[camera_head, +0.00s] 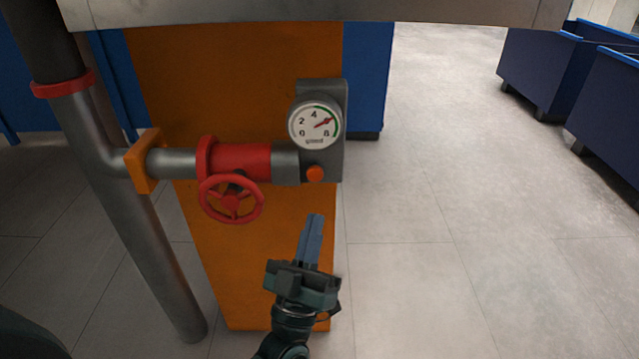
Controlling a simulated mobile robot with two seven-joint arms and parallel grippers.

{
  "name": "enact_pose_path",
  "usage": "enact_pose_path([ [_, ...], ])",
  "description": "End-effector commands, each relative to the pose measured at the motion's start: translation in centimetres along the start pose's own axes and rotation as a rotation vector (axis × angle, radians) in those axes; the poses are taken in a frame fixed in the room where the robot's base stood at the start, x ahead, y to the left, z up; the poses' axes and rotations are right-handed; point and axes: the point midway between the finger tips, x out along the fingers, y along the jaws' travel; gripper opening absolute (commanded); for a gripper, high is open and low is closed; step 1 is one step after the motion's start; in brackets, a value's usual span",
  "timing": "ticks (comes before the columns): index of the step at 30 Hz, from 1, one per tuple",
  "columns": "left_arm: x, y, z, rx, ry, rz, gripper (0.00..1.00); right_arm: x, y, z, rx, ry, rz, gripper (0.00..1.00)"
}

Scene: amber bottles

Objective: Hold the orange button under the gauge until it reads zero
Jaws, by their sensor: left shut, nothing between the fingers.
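The round white gauge (315,125) sits on a dark grey housing at the end of the pipe. Its red needle points up and right, between 4 and 8. The orange button (315,174) is on the same housing, just below the gauge, and is in plain view. My left gripper (315,217) is shut and empty. Its fingertips are below the button in the picture, with a visible gap between them. My right gripper is not in view.
A red valve wheel (231,199) sticks out left of the button on the grey pipe (150,245). An orange panel (215,265) stands behind. A grey beam (320,12) crosses the top. Blue bins (545,68) stand far right; the floor (450,230) between is clear.

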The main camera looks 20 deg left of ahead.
Motion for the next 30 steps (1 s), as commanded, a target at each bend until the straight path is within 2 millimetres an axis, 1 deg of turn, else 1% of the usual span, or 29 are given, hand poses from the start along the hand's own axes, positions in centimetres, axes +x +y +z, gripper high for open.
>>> enact_pose_path([
  [11,-0.1,-0.1,0.1,0.000,-0.001,0.000,0.00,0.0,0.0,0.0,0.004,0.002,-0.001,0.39],
  [16,0.4,-0.5,0.6,0.001,0.000,0.001,0.00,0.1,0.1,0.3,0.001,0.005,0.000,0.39],
  [20,1.5,-1.3,1.4,0.002,0.002,0.002,0.00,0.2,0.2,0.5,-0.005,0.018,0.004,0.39],
  [30,4.7,-3.6,3.8,0.002,0.001,0.001,0.00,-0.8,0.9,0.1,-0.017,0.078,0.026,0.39],
])
